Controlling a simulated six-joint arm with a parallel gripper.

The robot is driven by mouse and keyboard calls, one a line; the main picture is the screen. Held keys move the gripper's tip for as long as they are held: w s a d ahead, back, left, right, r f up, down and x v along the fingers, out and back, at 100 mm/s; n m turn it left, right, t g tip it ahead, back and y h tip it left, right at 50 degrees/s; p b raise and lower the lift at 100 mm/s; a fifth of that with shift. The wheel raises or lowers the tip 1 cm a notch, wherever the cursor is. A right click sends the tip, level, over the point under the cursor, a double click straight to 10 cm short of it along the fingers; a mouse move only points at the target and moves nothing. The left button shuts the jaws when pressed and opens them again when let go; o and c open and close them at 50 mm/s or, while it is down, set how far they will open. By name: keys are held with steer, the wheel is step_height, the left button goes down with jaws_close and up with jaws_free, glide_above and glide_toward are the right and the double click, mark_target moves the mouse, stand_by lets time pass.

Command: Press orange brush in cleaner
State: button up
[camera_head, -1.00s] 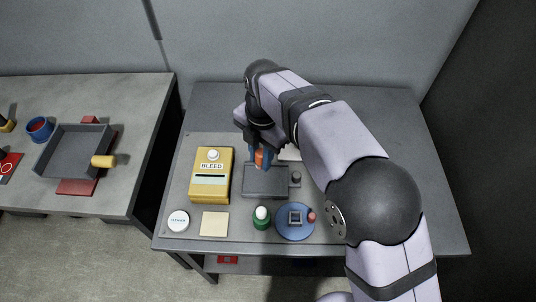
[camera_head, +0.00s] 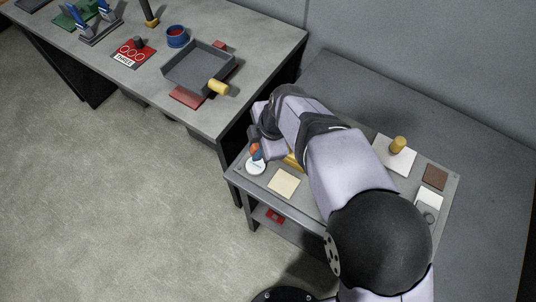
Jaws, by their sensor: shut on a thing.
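The orange brush (camera_head: 255,149) is at the left end of the small table, between the fingers of my gripper (camera_head: 257,155). My gripper is shut on the brush, pointing down. A white round pot (camera_head: 254,168), which seems to be the cleaner, stands directly below at the table's left edge. The brush's lower end is hidden by the fingers, so I cannot tell whether it touches the pot. My arm hides most of the middle of the table.
A cream square pad (camera_head: 284,183) lies right of the pot. A yellow box (camera_head: 293,161) shows partly behind my arm. A white board with a yellow knob (camera_head: 398,146) is at the right. The left bench holds a grey tray (camera_head: 184,83) and a blue cup (camera_head: 177,37).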

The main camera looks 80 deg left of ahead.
steer(key=shift+w, duration=0.1)
steer(key=shift+f, duration=0.15)
steer(key=shift+f+b, duration=1)
steer(key=shift+f, duration=1.85)
steer(key=shift+f+b, duration=0.55)
steer(key=shift+b, duration=0.05)
steer(key=shift+d+f+b, duration=0.2)
steer(key=shift+d+b, duration=0.05)
steer(key=shift+b, duration=0.2)
stand_by(1.6)
steer(key=shift+r, duration=0.1)
steer(key=shift+a+r+p, duration=0.2)
steer(key=shift+r+p, duration=1.35)
steer(key=shift+r, duration=2.1)
